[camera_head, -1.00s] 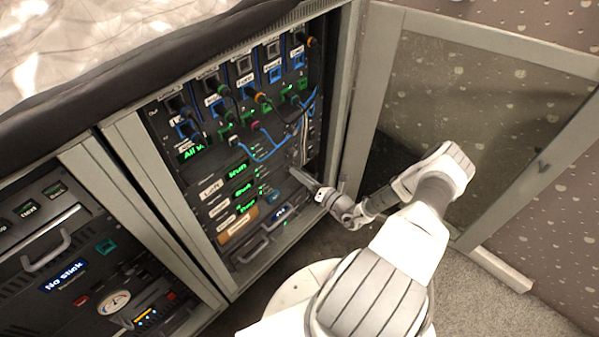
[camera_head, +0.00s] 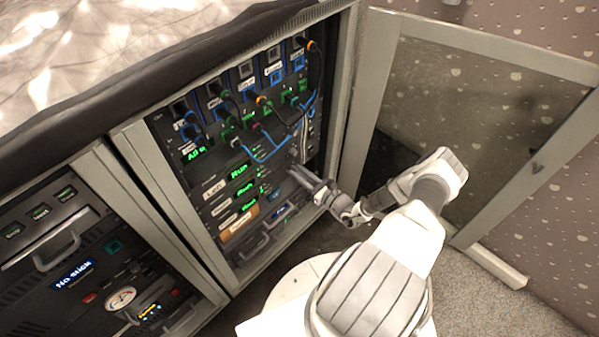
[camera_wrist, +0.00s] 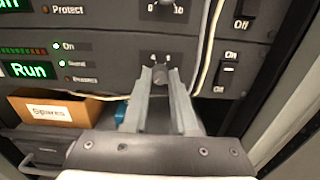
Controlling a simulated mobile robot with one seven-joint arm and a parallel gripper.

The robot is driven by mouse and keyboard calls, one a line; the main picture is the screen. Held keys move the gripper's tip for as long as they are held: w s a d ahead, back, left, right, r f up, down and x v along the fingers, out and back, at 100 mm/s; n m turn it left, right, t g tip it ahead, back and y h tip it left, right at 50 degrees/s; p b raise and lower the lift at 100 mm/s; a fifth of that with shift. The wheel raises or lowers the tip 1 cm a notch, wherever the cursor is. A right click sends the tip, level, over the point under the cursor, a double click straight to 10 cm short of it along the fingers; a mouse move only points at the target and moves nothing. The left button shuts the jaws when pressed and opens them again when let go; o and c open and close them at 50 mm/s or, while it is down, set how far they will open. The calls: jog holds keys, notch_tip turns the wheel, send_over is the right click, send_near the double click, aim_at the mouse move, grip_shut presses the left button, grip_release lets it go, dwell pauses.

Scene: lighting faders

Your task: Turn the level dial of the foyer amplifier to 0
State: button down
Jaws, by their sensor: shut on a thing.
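The level dial (camera_wrist: 158,73) is on the dark front panel of an amplifier (camera_wrist: 105,68) whose green display reads "Run". Scale marks, apparently 4 and 6, show just above the dial; its pointer cannot be read. My gripper (camera_wrist: 157,80) has its two fingers closed on the dial from either side, hiding most of it. In the head view my gripper (camera_head: 295,174) reaches the right part of the rack's lower amplifiers, and the dial is too small to make out. I cannot read which amplifier is labelled foyer.
Another amplifier with a dial (camera_wrist: 163,8) sits just above. White cables (camera_wrist: 207,50) hang close to the right of my fingers, beside an on/off switch (camera_wrist: 226,78). A "Spares" box (camera_wrist: 48,110) is below left. The cabinet door (camera_head: 470,120) stands open at right.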

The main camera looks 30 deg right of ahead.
dwell(0.4)
jog(key=c, duration=0.7)
grip_release()
jog(key=p+v, duration=0.2)
jog(key=v, duration=1.5)
jog(key=shift+s+p, duration=0.25)
jog(key=shift+p, duration=0.15)
